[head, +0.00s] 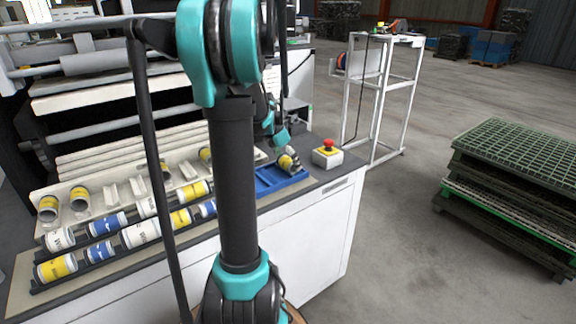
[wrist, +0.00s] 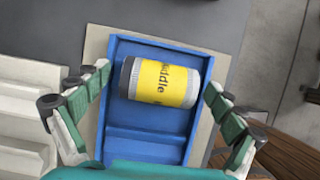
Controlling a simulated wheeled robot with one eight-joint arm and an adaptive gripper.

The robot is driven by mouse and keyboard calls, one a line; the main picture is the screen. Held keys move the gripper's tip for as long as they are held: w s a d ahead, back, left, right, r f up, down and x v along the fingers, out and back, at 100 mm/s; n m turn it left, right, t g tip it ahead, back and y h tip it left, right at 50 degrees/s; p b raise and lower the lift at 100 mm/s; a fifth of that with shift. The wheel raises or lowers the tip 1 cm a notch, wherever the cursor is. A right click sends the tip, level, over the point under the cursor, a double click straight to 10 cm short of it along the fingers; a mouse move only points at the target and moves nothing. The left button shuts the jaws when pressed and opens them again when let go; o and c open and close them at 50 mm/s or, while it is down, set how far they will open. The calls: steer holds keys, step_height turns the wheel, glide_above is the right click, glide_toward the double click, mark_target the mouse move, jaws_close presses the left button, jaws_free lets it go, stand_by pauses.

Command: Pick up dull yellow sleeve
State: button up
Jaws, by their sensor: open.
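A yellow sleeve (wrist: 172,84) with dark lettering, a pale band at each end and a grey end face lies on its side in a blue tray (wrist: 147,147). My gripper (wrist: 158,79) is open over the tray in the wrist view, with one finger on each side of the sleeve. No finger visibly touches it. In the head view the sleeve (head: 287,162) shows at the blue tray (head: 270,180), just below my gripper, which is partly hidden behind my arm.
Several yellow, blue and white cylinders, including a yellow one (head: 57,267), lie in racks at left. A red emergency button on a white box (head: 327,155) stands close right of the tray. A white frame (head: 373,100) and stacked green pallets (head: 515,165) are further right.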

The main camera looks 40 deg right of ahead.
steer(key=c, duration=1.6)
steer(key=shift+r, duration=0.1)
